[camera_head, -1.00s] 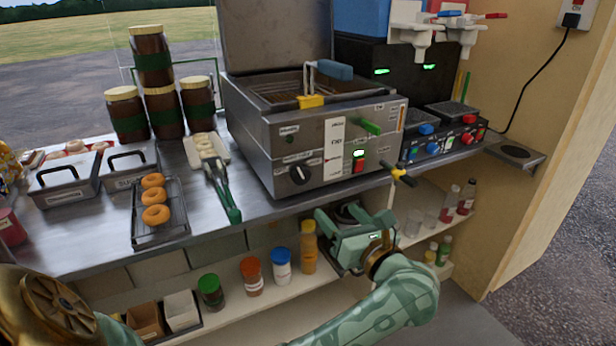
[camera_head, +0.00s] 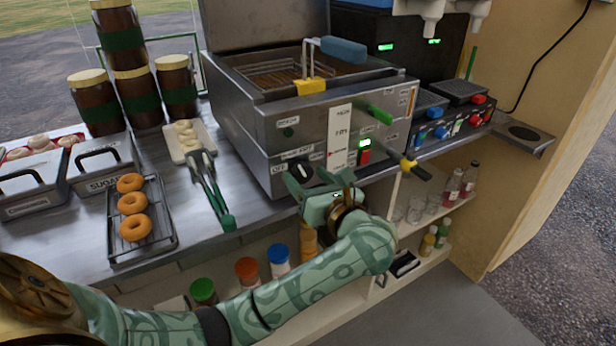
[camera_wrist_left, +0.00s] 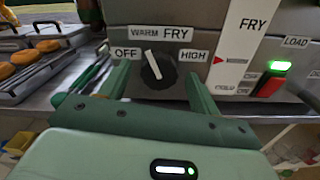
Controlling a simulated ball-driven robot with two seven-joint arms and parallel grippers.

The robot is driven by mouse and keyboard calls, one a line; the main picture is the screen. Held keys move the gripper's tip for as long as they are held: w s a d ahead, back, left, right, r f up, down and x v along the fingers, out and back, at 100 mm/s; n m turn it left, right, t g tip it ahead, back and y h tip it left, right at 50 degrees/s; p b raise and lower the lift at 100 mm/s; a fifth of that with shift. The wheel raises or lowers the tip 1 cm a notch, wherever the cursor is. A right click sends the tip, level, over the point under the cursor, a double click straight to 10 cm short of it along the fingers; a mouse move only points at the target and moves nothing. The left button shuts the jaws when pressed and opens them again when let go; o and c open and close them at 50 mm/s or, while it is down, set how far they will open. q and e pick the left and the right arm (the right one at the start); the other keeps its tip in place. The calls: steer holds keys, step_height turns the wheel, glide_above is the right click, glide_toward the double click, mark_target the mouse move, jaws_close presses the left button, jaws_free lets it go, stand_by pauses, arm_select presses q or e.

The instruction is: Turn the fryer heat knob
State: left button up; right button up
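The steel fryer (camera_head: 262,128) stands on the counter. Its black heat knob (camera_head: 302,171) is low on the front panel. In the left wrist view the knob (camera_wrist_left: 158,71) has a white pointer tilted up and slightly left, toward WARM, between OFF and HIGH. My left gripper (camera_head: 317,180) is in front of the knob. In the left wrist view its open fingers stand on either side of the knob, with gaps visible; I cannot tell how deep they reach. My right gripper is not in view.
A yellow-and-black handle (camera_head: 412,168) sticks out at the fryer's lower right. A green lever (camera_head: 378,115) and a red switch (camera_head: 365,157) are on the panel. Tongs (camera_head: 210,190) and a doughnut rack (camera_head: 140,215) lie left. Bottles (camera_head: 278,260) stand on the shelf below.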

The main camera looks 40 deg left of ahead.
arm_select(q)
steer(key=c, duration=1)
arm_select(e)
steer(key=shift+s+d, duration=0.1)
arm_select(q)
steer(key=n+b, duration=0.3)
steer(key=shift+f, duration=0.35)
steer(key=shift+n+b, duration=0.6)
steer(key=shift+b, duration=0.05)
steer(key=n+b, duration=0.2)
steer(key=shift+n, duration=0.4)
steer(key=shift+r+n+b, duration=0.2)
steer(key=shift+n+b, duration=0.7)
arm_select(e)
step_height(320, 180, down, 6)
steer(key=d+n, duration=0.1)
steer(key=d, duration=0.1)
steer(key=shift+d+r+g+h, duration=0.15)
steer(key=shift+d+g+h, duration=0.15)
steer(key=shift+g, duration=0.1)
arm_select(q)
steer(key=shift+s, duration=0.1)
